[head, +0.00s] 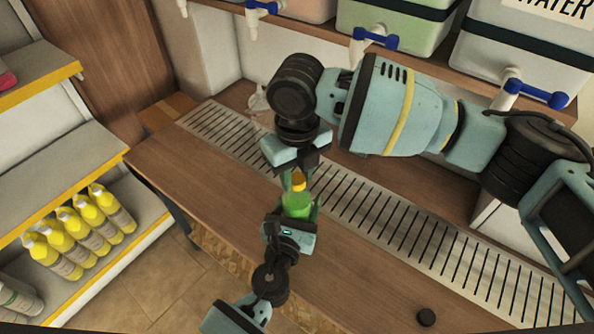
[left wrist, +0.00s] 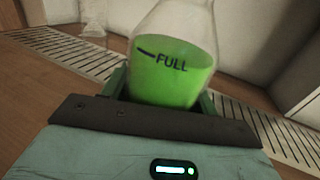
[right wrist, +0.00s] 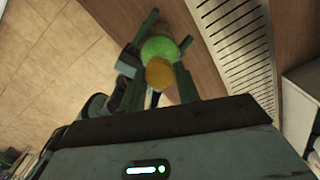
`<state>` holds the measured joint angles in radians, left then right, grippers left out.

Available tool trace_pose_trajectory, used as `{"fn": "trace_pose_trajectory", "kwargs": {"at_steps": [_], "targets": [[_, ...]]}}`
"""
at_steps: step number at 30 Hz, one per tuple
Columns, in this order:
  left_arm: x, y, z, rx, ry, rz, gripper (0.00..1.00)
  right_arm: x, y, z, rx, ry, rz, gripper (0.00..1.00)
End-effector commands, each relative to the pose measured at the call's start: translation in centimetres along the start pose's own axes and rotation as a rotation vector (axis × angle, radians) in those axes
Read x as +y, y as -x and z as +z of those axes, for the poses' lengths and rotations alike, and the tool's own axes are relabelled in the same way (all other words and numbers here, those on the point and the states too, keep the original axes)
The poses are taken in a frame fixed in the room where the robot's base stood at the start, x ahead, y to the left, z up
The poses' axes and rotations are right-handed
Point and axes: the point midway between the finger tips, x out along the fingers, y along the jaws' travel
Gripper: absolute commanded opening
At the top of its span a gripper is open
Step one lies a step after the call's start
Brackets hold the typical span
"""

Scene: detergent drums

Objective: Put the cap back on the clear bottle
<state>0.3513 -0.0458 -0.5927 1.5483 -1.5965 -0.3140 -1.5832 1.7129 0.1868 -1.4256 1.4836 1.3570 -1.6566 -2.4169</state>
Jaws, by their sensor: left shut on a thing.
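The clear bottle (head: 297,205) holds green liquid and has a "FULL" mark in the left wrist view (left wrist: 178,68). My left gripper (head: 294,212) is shut around its body from below in the head view and holds it upright over the counter. The orange cap (head: 299,180) shows at the bottle's top; in the right wrist view (right wrist: 159,73) it lies in front of the green bottle body. I cannot tell whether it is fully seated. My right gripper (head: 298,172) is at the cap, its fingers open on either side. The bottle's top is outside the left wrist view.
A slotted metal drip tray (head: 365,205) runs along the wooden counter (head: 345,275). A small black disc (head: 427,317) lies near the front. Drums with blue-handled taps (head: 540,95) stand behind. Yellow bottles (head: 85,225) fill a shelf at left. A clear object (head: 259,103) stands at the back.

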Motion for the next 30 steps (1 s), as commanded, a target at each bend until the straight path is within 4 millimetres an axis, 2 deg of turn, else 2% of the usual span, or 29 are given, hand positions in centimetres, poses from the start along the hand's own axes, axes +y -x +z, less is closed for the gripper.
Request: {"fn": "trace_pose_trajectory", "kwargs": {"at_steps": [1, 6, 10, 13, 30], "targets": [[-0.03, 0.01, -0.03, 0.001, 0.0, -0.001, 0.0, 0.0, 0.01, 0.0, 0.0, 0.0, 0.0, 0.25], [-0.03, 0.01, -0.03, 0.001, 0.0, -0.001, 0.0, 0.0, 0.02, 0.0, 0.0, 0.0, 0.0, 0.03], [-0.03, 0.01, -0.03, 0.001, 0.0, -0.001, 0.0, 0.01, 0.02, 0.0, 0.0, -0.017, 0.0, 0.02], [-0.02, 0.01, -0.03, 0.001, 0.0, 0.0, 0.0, 0.04, 0.0, -0.02, 0.001, -0.097, 0.0, 0.02], [-0.02, 0.01, -0.04, 0.001, 0.0, 0.0, 0.0, 0.1, -0.09, -0.04, 0.002, -1.051, 0.001, 0.02]]}}
